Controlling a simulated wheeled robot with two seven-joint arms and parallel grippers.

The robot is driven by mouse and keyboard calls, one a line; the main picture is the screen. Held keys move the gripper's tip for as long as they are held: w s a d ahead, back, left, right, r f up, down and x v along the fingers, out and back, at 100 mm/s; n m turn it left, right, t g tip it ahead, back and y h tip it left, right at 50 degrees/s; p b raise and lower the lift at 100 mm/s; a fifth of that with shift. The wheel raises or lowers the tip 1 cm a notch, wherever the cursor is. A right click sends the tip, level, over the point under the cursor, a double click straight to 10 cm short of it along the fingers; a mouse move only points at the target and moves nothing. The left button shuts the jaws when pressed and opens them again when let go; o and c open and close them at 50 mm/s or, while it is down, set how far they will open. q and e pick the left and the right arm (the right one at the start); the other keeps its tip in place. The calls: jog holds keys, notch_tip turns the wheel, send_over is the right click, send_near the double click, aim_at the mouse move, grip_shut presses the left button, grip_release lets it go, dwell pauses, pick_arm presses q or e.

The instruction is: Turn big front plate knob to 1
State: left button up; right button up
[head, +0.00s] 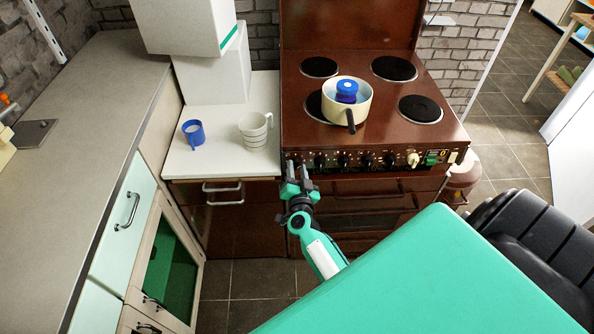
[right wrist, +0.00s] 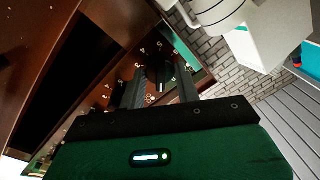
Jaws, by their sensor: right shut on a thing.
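The brown stove has a front control panel (head: 376,160) with a row of dark knobs. My right gripper (head: 297,172) is at the left end of that row, its fingers pointing at the panel. In the right wrist view, my right gripper (right wrist: 160,85) is shut on a dark knob (right wrist: 158,72), with pale markings around it. The knob's exact setting is too dark and small to read. The front right plate (head: 420,109) is bare. The front left plate (head: 312,106) is partly covered by a cream pot (head: 357,108). My left gripper is not in view.
A blue mug (head: 194,133) and a cream cup (head: 254,131) stand on the white counter (head: 222,160) left of the stove. The pot's dark handle points toward the panel. A cabinet handle (head: 223,194) and an oven handle (head: 350,196) stick out below.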

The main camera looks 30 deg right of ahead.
dwell(0.3)
jog(key=o, duration=1)
jog(key=p+v, duration=0.2)
jog(key=v, duration=1.2)
jog(key=shift+f, duration=0.1)
